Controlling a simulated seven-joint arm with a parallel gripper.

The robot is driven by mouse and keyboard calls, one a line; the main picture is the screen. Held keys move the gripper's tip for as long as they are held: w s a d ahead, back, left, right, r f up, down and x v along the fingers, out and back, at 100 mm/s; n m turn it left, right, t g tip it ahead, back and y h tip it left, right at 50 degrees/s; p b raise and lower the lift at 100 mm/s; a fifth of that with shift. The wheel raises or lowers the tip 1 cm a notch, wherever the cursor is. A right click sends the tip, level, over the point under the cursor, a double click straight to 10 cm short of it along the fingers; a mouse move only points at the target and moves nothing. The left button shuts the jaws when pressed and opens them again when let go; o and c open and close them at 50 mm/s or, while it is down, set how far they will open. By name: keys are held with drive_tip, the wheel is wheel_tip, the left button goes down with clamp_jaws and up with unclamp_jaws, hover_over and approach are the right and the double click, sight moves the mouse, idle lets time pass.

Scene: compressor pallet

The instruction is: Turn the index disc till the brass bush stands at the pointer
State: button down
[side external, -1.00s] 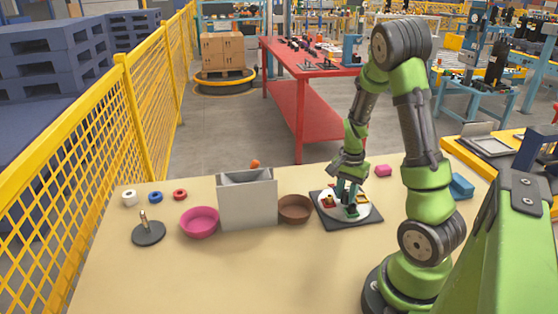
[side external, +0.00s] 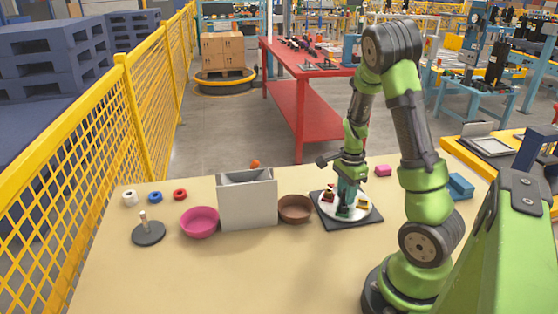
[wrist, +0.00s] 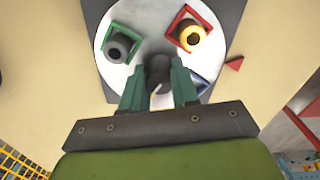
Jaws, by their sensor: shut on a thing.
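The white index disc (wrist: 130,72) sits on a dark square base (wrist: 228,12); the disc also shows in the side view (side external: 326,208). The brass bush (wrist: 191,38) stands in a red square frame at the disc's upper right in the wrist view. The red pointer (wrist: 235,64) lies beside the disc at right, lower than the bush and apart from it. A dark bush (wrist: 118,46) stands in a green frame at upper left. A blue frame (wrist: 203,84) is partly hidden by a finger. My gripper (wrist: 159,88) is shut on the dark centre knob (wrist: 158,70).
A brown bowl (side external: 295,209), grey box (side external: 248,203) and pink bowl (side external: 200,222) stand left of the base. The table front is clear.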

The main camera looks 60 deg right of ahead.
drive_tip(key=shift+r+m, duration=0.1)
drive_tip(key=shift+m, duration=5.9)
drive_tip(key=c, duration=1.1)
unclamp_jaws()
wheel_tip(320, 180, up, 17)
drive_tip(key=shift+f, duration=0.1)
